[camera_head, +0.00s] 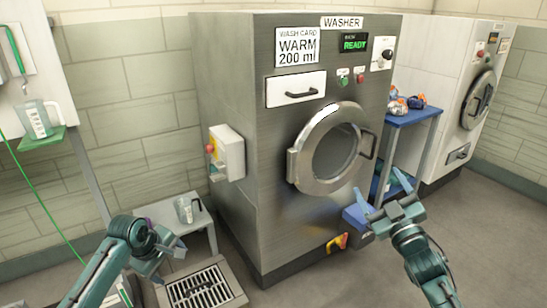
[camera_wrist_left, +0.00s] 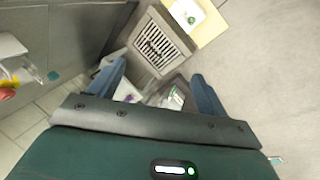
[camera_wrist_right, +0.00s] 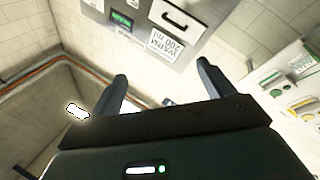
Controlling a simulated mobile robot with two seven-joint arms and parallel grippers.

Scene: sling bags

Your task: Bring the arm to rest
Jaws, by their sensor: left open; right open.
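My left gripper (camera_head: 160,247) is at the lower left in the head view, in front of a low grey stand. In the left wrist view (camera_wrist_left: 160,85) its fingers are apart, with nothing between them. My right gripper (camera_head: 382,198) is raised in front of the washer's lower right side in the head view. In the right wrist view (camera_wrist_right: 163,85) its fingers are spread and empty. The steel washer (camera_head: 250,110) stands in the middle, its round door (camera_head: 333,150) appearing closed. Its display reads READY and a card reads WARM 200 ml.
A measuring jug (camera_head: 186,210) stands on the low grey stand (camera_head: 207,226). Another jug (camera_head: 38,120) is on a green shelf at left. A floor drain grate (camera_head: 200,288) lies before the washer. A blue shelf (camera_head: 412,117) holds orange-and-blue items. Floor at right is clear.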

